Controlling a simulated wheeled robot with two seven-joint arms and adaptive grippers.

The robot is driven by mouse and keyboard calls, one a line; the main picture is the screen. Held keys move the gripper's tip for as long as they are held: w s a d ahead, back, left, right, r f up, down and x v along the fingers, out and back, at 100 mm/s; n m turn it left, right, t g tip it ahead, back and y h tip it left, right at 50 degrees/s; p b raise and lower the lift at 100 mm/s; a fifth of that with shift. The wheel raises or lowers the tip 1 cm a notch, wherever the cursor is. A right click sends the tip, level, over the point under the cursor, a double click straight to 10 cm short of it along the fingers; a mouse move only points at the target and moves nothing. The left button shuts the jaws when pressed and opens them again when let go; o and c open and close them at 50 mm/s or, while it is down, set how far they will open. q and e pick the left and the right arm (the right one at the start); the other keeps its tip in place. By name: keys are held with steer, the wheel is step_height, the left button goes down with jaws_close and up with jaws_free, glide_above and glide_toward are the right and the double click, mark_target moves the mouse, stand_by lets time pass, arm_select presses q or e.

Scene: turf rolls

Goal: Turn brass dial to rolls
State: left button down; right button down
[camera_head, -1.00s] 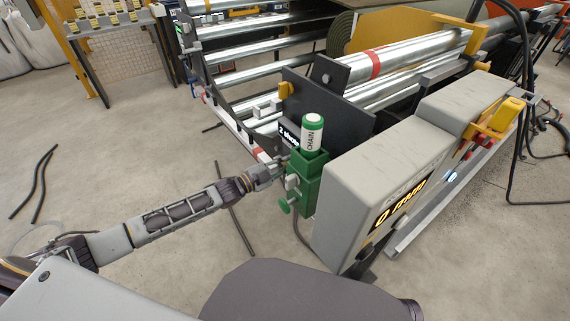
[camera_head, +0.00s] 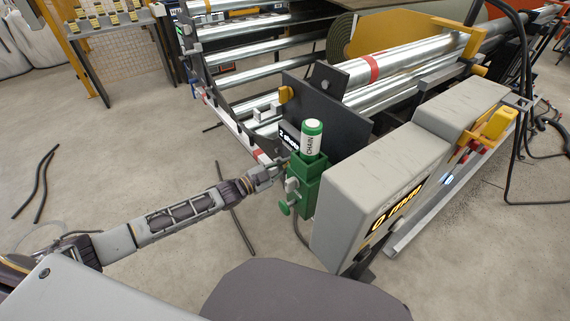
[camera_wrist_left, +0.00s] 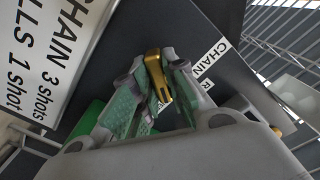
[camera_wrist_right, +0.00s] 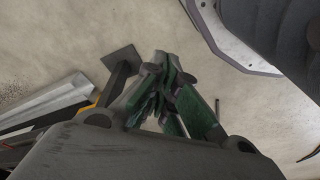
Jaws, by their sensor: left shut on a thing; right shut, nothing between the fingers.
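The brass dial (camera_wrist_left: 155,68) shows in the left wrist view as a narrow gold piece on a dark panel (camera_wrist_left: 175,32). My left gripper (camera_wrist_left: 158,90) is shut on it, one finger on each side. A "CHAIN" label (camera_wrist_left: 212,55) is right of the dial. In the head view my left gripper (camera_head: 274,170) reaches the machine just left of the green box (camera_head: 306,190); the dial is hidden there. My right gripper (camera_wrist_right: 164,85) is shut and empty above the floor in the right wrist view.
A green-and-white "CHAIN" bottle (camera_head: 312,138) stands upright in the green box. A grey cabinet (camera_head: 375,170) with a lit display is to its right. A white sign (camera_wrist_left: 50,50) listing shots for chain and rolls is close to my left gripper. Shiny rollers (camera_head: 400,60) lie behind.

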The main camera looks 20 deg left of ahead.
arm_select(q)
steer(key=n+p, duration=0.3)
steer(key=n, duration=0.2)
steer(key=shift+p, duration=0.35)
steer(key=shift+n+p, duration=0.35)
steer(key=shift+n, duration=0.55)
arm_select(e)
steer(key=s+d+f, duration=0.2)
steer(key=f, duration=0.4)
steer(key=s+d+f, duration=0.1)
steer(key=d+f, duration=0.1)
steer(key=f, duration=0.4)
steer(key=shift+s+d+f+t+h, duration=0.2)
steer(key=shift+s+d+t+h, duration=0.1)
steer(key=shift+s+t, duration=0.1)
arm_select(q)
steer(key=c, duration=1.4)
jaws_free()
steer(key=shift+c, duration=0.2)
arm_select(e)
steer(key=shift+w, duration=0.1)
arm_select(q)
steer(key=shift+s+a, duration=0.15)
steer(key=shift+s, duration=0.05)
steer(key=v, duration=1.1)
steer(key=shift+s+a, duration=0.2)
